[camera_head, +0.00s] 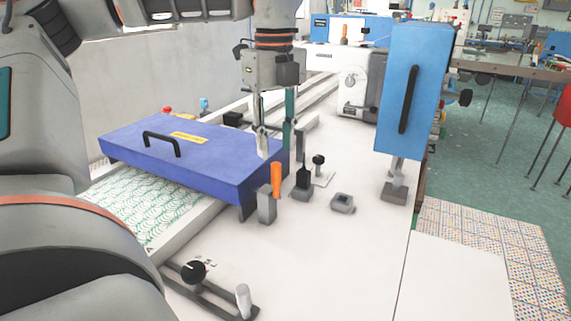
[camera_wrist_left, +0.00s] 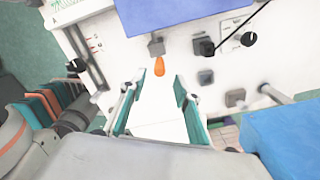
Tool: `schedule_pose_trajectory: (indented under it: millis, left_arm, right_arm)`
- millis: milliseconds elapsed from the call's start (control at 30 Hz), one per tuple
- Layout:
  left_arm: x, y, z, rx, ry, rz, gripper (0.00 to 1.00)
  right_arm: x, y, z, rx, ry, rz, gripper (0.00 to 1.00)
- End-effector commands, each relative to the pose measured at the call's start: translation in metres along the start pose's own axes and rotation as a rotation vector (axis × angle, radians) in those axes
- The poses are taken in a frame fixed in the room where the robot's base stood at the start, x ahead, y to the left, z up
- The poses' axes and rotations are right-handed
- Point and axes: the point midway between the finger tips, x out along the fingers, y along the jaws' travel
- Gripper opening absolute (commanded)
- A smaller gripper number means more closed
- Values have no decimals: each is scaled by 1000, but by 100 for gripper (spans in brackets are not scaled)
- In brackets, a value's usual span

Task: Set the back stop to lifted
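No part is labelled as the back stop, so I cannot tell for certain which one it is. An upright orange handle on a grey block (camera_head: 267,208) stands at the front corner of the blue-purple cover (camera_head: 200,150). The orange handle (camera_wrist_left: 159,66) also shows in the left wrist view, beyond the fingertips. Right of it are a black lever (camera_head: 303,180) and a small black knob (camera_head: 318,160) on a plate. My left gripper (camera_head: 276,138) points down, open and empty, with the orange handle below its fingers in the head view. My right gripper is not in view.
A blue box (camera_head: 412,90) with a black handle stands on a post at the right. A low grey block (camera_head: 343,203) sits on the white table. A black dial (camera_head: 193,271) and a light peg (camera_head: 243,300) are at the front. The table's front right (camera_head: 450,280) is clear.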

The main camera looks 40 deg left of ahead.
Motion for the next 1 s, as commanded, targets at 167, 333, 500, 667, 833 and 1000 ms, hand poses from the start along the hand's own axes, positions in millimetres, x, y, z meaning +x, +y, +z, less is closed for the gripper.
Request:
schedule_pose_trajectory:
  millis: [167, 333, 500, 667, 833, 1000]
  left_arm:
    - [32, 0, 0, 1, 4, 5, 32]
    - [54, 0, 0, 0, 3, 3, 32]
    - [64, 0, 0, 0, 2, 0, 32]
    - [66, 0, 0, -1, 1, -2, 32]
    - [66, 0, 0, -1, 1, -2, 21]
    - [66, 0, 0, -1, 1, -1, 0]
  right_arm:
    - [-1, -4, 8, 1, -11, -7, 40]
    - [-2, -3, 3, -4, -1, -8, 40]
    - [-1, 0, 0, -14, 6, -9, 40]
    - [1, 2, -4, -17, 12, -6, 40]
    - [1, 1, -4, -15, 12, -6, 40]
    - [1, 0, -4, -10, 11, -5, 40]
